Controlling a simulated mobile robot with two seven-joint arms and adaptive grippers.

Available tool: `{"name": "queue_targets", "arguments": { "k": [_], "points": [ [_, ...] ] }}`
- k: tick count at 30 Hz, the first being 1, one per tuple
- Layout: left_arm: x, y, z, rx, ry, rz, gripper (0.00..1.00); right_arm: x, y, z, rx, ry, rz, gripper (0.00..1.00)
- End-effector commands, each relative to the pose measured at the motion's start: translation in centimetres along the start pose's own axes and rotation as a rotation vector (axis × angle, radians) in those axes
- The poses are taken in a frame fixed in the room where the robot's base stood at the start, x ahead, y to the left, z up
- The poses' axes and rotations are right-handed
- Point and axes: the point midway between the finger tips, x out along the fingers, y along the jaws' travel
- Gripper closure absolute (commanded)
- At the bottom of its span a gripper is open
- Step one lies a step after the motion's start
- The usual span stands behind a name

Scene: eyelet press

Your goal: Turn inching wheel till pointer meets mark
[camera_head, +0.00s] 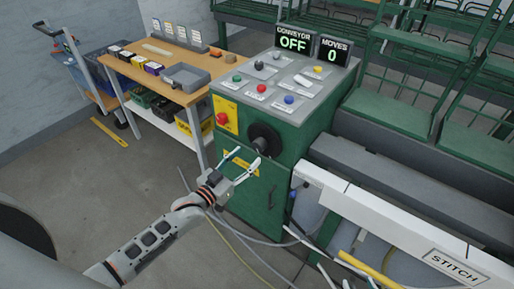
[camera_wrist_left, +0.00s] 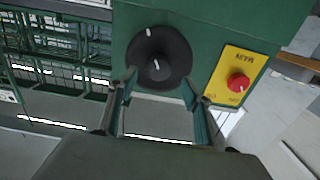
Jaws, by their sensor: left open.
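The black inching wheel (camera_head: 265,138) is on the front of the green press cabinet. It also shows in the wrist view (camera_wrist_left: 176,50), with a raised round hub (camera_wrist_left: 154,70). A short white line (camera_wrist_left: 156,64) is on the hub. Another white tick (camera_wrist_left: 149,32) is near the wheel's upper edge in that view; the two are apart. I cannot tell which is pointer or mark. My left gripper (camera_head: 244,161) is open and empty in front of the wheel. In the wrist view its fingertips (camera_wrist_left: 160,78) lie either side of the hub; contact is unclear. My right gripper is not in view.
A red button on a yellow plate (camera_head: 224,116) is left of the wheel. The console top (camera_head: 275,88) carries several buttons, under displays reading OFF and 0. A wooden bench (camera_head: 190,55) stands left. Cables and a white STITCH beam (camera_head: 410,235) are at right.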

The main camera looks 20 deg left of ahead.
Motion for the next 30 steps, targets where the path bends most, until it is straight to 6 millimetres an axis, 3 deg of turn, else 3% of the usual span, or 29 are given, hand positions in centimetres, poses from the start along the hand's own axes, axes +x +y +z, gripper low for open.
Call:
{"name": "queue_targets", "arguments": {
  "k": [12, 24, 26, 30],
  "points": [
    [5.9, 0.0, 0.0, 0.000, -0.001, -0.001, 0.50, 0.1, -0.3, -0.1, 0.006, 0.004, -0.002, 0.60],
    [6.7, 0.1, 0.1, 0.001, -0.002, -0.001, 0.50, 0.1, -0.3, 0.0, 0.006, 0.004, -0.001, 0.60],
    [6.7, 0.1, 0.1, 0.001, -0.002, -0.001, 0.63, 0.1, -0.3, 0.0, 0.005, 0.004, -0.001, 0.60],
    [6.7, 0.1, 0.1, 0.001, -0.002, -0.001, 1.00, 0.1, -0.2, 0.0, 0.004, 0.003, -0.001, 0.60]
  ]
}}
